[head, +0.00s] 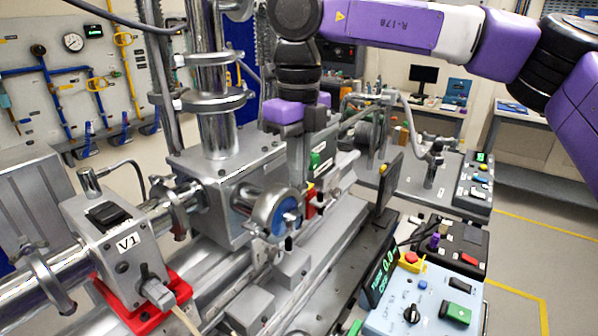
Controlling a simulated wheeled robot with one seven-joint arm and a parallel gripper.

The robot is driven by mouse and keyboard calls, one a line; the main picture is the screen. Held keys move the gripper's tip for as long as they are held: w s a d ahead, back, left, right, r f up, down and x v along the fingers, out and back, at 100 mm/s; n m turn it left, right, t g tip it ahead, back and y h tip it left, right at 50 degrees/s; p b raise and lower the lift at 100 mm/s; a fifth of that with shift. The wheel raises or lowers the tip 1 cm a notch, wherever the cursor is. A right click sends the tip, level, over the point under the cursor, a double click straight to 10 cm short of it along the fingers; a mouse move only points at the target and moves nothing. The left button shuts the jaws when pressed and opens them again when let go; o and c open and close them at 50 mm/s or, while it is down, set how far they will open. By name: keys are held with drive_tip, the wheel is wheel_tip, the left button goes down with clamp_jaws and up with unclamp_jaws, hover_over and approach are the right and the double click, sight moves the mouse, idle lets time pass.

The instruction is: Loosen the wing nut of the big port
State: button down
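My gripper (302,182) hangs from the purple arm with its fingers pointing down, just above and behind a large round port (268,209). The port has a shiny metal rim and sticks out from the front of the steel chamber (215,190). A small blue piece (290,218) shows at the port's face. I cannot tell which small part is the port's wing nut; it is too small or hidden near the fingers. The fingers overlap the background there, so I cannot tell their opening or whether they touch anything.
A valve box marked V1 (120,243) on a red bracket (140,312) stands at left on the beam pipe. A blue control box (424,303) with knobs and a red button is at lower right. A dark upright panel (388,183) stands right of my gripper.

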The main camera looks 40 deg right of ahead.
idle(0.4)
drive_tip(key=shift+f, duration=0.1)
drive_tip(key=c, duration=1.6)
unclamp_jaws()
drive_tip(key=shift+c, duration=0.2)
